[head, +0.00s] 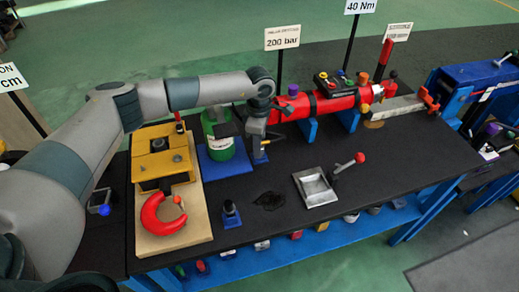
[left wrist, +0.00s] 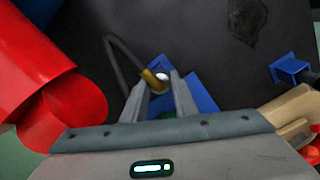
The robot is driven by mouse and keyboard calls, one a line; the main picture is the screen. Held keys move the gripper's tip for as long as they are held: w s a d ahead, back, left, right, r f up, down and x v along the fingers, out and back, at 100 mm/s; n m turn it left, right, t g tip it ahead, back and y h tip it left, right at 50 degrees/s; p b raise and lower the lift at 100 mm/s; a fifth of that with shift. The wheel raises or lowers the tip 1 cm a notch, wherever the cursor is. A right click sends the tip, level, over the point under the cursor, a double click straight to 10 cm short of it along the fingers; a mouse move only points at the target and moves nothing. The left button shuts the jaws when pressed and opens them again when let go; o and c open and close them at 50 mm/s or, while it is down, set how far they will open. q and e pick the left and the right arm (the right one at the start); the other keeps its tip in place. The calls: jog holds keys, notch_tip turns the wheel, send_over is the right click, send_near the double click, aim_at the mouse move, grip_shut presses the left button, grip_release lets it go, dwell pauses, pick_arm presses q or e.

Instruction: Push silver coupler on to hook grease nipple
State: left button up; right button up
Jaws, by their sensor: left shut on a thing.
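The red hook (head: 163,217) lies on a pale wooden board at the front left of the bench. A small fitting (head: 178,200), perhaps its grease nipple, shows at the hook's inner side. My left gripper (head: 257,135) is over the bench near the green container, well to the right of and behind the hook. In the left wrist view, its fingers (left wrist: 160,92) are shut around a brass-coloured piece (left wrist: 150,80) with a silvery end (left wrist: 162,76), apparently the coupler, on a dark hose (left wrist: 122,58). A blue holder (left wrist: 203,95) is just below. My right gripper is not in view.
A green container (head: 218,142) stands on a blue base close to my left gripper. A yellow block (head: 160,158) sits behind the hook. A red cylinder (head: 320,103) lies on blue stands at the back. A small blue stand (head: 231,214) and silver tray (head: 314,188) are in front.

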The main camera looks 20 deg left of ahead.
pick_arm(q)
jog(key=shift+r, duration=0.2)
jog(key=shift+r+p, duration=0.75)
jog(key=shift+r, duration=1.3)
